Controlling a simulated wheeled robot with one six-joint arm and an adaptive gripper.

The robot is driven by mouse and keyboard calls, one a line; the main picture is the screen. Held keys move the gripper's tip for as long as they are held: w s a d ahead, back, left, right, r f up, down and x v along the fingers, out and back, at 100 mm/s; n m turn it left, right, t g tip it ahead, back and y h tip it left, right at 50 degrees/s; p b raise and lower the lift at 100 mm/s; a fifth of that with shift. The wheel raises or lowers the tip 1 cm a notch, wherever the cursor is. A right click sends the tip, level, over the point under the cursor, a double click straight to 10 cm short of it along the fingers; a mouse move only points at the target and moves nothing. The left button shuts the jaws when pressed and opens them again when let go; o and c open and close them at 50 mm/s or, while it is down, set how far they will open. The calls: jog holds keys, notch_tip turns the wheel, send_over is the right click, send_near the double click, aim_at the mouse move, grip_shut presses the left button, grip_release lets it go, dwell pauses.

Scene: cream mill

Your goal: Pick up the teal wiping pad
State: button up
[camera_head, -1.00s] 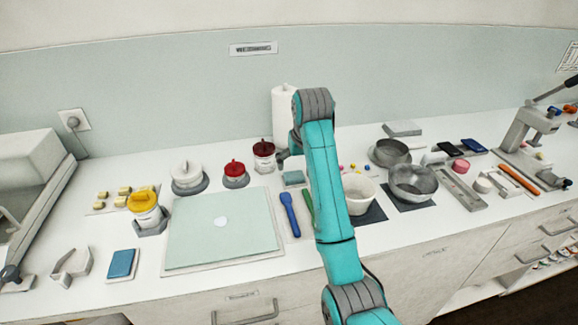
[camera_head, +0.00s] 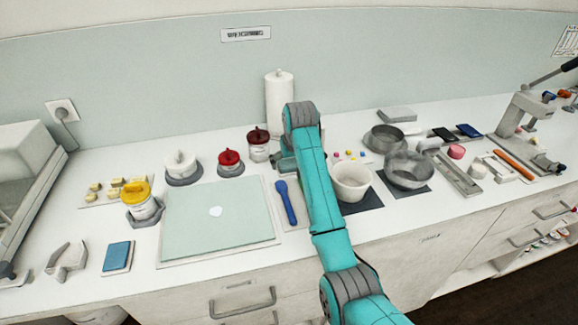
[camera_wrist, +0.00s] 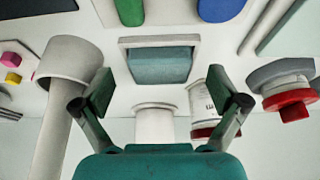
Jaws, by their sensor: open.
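The teal wiping pad (camera_wrist: 160,65) is a small block in a shallow pale tray (camera_wrist: 124,42), upper middle of the wrist view. My gripper (camera_wrist: 166,98) is open, its two dark green-tipped fingers spread wide. The pad appears beyond the fingertips, roughly centred between them, with nothing held. In the head view my teal arm reaches over the counter and covers most of the area around the pad, so I cannot make out the pad clearly there.
Red-lidded jars (camera_head: 258,148) (camera_wrist: 290,95) stand close by. A blue spatula (camera_head: 286,203) and white bowl (camera_head: 350,182) lie nearer the front. A blue pad (camera_head: 117,256) lies far left.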

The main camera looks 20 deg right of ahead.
aim_at(290, 165)
jog(key=shift+w+f, duration=0.15)
jog(key=shift+f, duration=0.25)
jog(key=c, duration=0.9)
jog(key=shift+r, duration=0.1)
notch_tip(290, 165, up, 10)
